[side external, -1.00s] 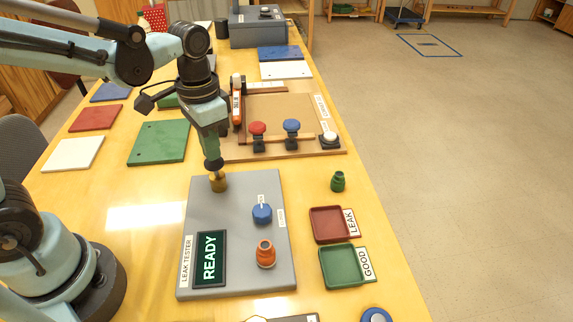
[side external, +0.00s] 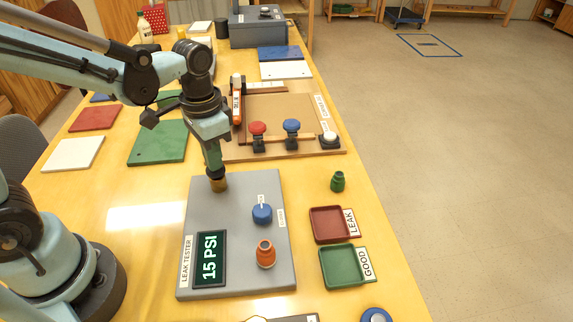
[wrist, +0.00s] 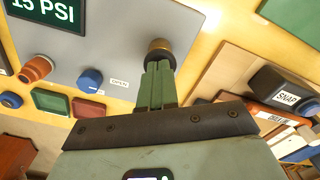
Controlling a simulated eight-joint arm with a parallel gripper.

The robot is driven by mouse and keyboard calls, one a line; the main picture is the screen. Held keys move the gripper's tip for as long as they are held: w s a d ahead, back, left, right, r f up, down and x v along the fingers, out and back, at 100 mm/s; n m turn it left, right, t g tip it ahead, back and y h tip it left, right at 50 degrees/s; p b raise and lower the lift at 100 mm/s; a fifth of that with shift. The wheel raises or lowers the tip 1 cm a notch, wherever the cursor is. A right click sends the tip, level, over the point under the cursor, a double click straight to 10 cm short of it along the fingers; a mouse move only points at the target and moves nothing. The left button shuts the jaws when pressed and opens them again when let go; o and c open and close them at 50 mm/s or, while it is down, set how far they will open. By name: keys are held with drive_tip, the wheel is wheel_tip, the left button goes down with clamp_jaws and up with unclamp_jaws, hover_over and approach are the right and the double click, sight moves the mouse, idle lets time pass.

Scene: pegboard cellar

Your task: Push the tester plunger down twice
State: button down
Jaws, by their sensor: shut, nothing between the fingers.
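The grey leak tester plate (side external: 240,230) lies on the table, and its screen (side external: 209,257) reads "15 PSI". The plunger (side external: 219,186) stands near the plate's far-left corner; its brass body shows below my gripper (side external: 215,175). My gripper is shut and empty, with its fingertips down at the plunger top, apparently touching it. In the wrist view the plunger (wrist: 159,46) shows its dark and brass parts just beyond the green fingertips (wrist: 158,66). The exact contact spot is hidden. A blue knob (side external: 262,214) and an orange fitting (side external: 266,254) are on the plate.
A red tray (side external: 331,226) labelled LEAK and a green tray (side external: 343,266) labelled GOOD stand right of the tester. A green fitting (side external: 338,181) stands behind them. A wooden board (side external: 272,151) with red and blue knobs lies beyond the plate.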

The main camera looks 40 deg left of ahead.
drive_tip(key=shift+f, duration=0.15)
drive_tip(key=shift+r, duration=3.35)
drive_tip(key=shift+f, duration=1.5)
drive_tip(key=shift+f, duration=1.85)
drive_tip(key=shift+r, duration=3.35)
